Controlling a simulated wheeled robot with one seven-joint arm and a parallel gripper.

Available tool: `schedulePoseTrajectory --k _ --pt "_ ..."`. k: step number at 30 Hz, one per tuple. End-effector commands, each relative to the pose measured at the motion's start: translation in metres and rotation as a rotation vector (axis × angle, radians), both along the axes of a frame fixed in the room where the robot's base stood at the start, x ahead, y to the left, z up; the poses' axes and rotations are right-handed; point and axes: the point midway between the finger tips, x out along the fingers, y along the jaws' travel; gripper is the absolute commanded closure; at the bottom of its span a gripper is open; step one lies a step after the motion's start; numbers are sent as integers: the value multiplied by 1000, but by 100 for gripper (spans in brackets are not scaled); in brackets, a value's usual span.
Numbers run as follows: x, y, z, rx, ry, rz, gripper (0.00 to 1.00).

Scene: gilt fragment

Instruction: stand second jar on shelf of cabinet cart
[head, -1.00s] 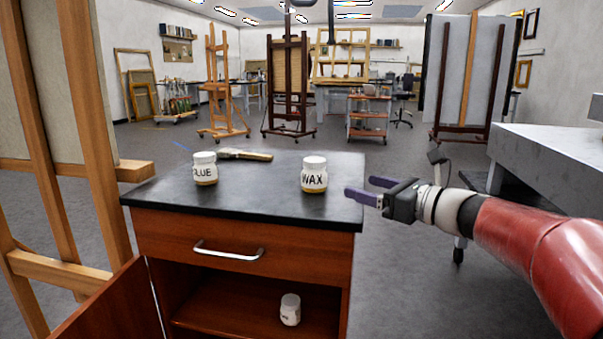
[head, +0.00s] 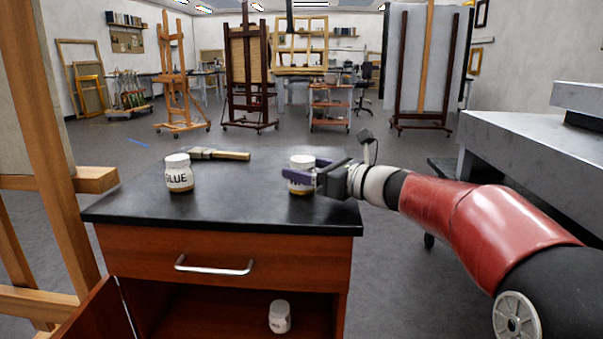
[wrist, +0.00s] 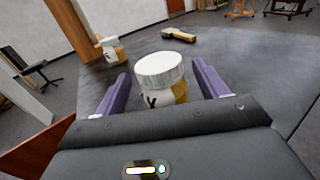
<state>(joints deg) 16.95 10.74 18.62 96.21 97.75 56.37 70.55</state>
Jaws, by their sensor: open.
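The WAX jar (head: 301,162), white-lidded with an amber base, stands upright on the black cart top (head: 230,215). My gripper (head: 301,178) is open, with its purple fingers on either side of this jar. In the wrist view the jar (wrist: 163,80) sits between the two fingers (wrist: 163,92), with a gap showing on each side. The GLUE jar (head: 179,175) stands upright on the left of the top. A third white jar (head: 279,317) stands on the shelf (head: 215,322) inside the open cabinet cart (head: 130,245), its label unreadable.
A brush (head: 220,154) lies at the back of the cart top. The open cabinet door (head: 90,315) swings out at lower left, below the drawer handle (head: 214,266). A wooden easel (head: 60,150) stands close on the left. A grey table (head: 520,150) stands on the right.

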Motion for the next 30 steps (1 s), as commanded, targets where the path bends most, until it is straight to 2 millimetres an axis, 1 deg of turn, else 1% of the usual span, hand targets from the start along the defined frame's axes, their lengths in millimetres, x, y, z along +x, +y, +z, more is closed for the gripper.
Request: schedulePoseTrajectory --k 1,3,6,14,15,27,28,30 --pt "6 7 4 1 1 3 28" --pt "11 16 4 1 2 4 28" --pt "17 24 3 1 1 2 28" --pt "19 28 2 -1 1 0 28" --pt "19 27 2 -1 1 0 29" --pt "19 27 3 0 0 0 81" --pt "19 27 3 0 0 0 83" --pt "19 27 3 0 0 0 83"
